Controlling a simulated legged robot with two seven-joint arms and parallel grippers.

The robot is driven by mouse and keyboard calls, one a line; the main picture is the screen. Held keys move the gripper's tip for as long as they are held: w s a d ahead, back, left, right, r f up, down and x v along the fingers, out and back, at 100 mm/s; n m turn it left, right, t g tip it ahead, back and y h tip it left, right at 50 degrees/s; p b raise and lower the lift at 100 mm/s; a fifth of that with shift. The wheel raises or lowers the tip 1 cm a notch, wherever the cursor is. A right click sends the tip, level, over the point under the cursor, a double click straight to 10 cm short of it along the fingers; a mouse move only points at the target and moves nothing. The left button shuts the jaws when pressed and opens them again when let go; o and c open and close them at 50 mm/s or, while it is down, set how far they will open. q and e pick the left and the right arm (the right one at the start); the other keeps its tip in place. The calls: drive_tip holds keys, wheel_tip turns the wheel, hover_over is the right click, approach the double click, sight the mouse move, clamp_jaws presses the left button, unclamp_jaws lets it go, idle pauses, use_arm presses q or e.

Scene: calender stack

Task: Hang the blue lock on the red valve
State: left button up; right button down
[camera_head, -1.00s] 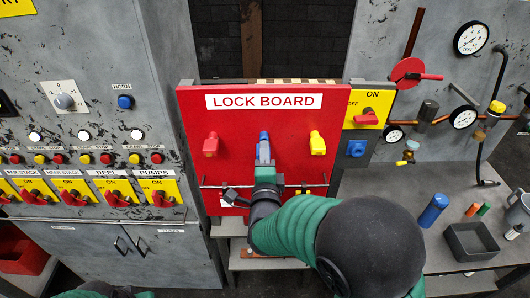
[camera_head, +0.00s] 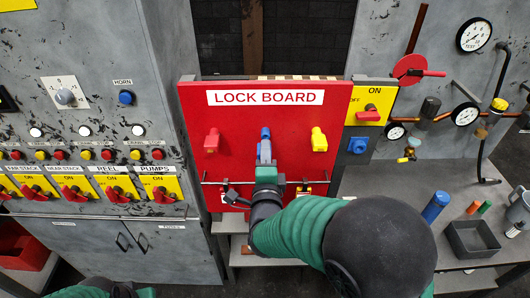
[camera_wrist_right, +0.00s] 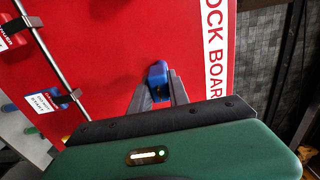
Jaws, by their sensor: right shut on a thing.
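The blue lock (camera_head: 265,134) is at the middle of the red lock board, between a red lock and a yellow lock. My right gripper (camera_head: 265,150) points at the board with its fingers on either side of the blue lock. In the right wrist view the blue lock (camera_wrist_right: 158,79) sits between the two grey fingertips (camera_wrist_right: 159,88), which are shut on it. Whether it still touches its peg is hidden. A red round valve with a red lever (camera_head: 411,68) is on the grey wall at the upper right. My left gripper is not in view.
The lock board (camera_head: 230,135) also holds a red lock (camera_head: 212,140) and a yellow lock (camera_head: 319,139). A rail (camera_head: 215,183) with tags crosses its lower part. Gauges (camera_head: 473,36) and pipes surround the valve. A grey table (camera_head: 400,210) at right bears a bin (camera_head: 472,239) and a blue cylinder (camera_head: 435,207).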

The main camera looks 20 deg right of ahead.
drive_tip(key=shift+b+v, duration=0.5)
drive_tip(key=shift+v, duration=1.7)
